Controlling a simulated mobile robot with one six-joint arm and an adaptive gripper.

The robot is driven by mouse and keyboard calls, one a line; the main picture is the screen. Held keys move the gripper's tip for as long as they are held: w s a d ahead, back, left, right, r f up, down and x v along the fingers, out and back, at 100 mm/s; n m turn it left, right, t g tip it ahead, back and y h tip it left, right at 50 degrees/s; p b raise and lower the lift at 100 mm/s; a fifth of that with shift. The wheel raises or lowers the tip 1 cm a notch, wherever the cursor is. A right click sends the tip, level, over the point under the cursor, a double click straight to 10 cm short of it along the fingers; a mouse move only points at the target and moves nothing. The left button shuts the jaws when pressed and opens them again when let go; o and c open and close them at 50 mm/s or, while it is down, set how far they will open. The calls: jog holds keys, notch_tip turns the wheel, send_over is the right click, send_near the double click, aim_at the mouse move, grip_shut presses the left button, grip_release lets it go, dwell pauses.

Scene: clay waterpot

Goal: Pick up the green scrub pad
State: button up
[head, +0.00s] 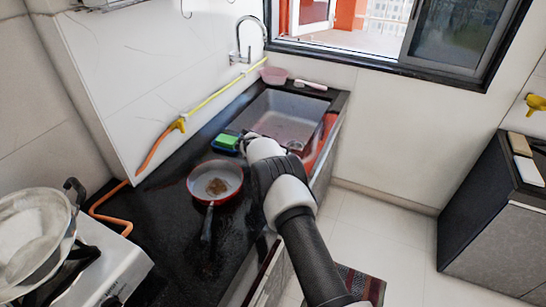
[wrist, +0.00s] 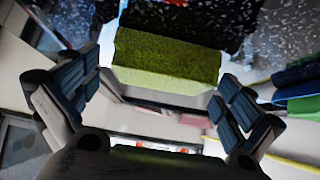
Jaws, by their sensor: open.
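The green scrub pad (head: 226,140) lies on something blue on the dark counter, left of the sink, in the head view. In the wrist view the pad (wrist: 167,55) is large at the top centre, with a textured green face and a paler yellow-green side. My gripper (wrist: 158,82) is open, one finger toward each side of the pad. Nothing is held, and I cannot tell how far the fingertips are from the pad. In the head view my wrist hides most of the gripper, just right of the pad.
A red frying pan (head: 215,181) stands on the counter in front of the pad. The sink (head: 285,118) is to the right, with a pink bowl (head: 274,76) behind it. A yellow-orange hose (head: 151,152) runs along the wall. A metal pot (head: 33,232) is at left.

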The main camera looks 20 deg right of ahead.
jog(key=c, duration=1)
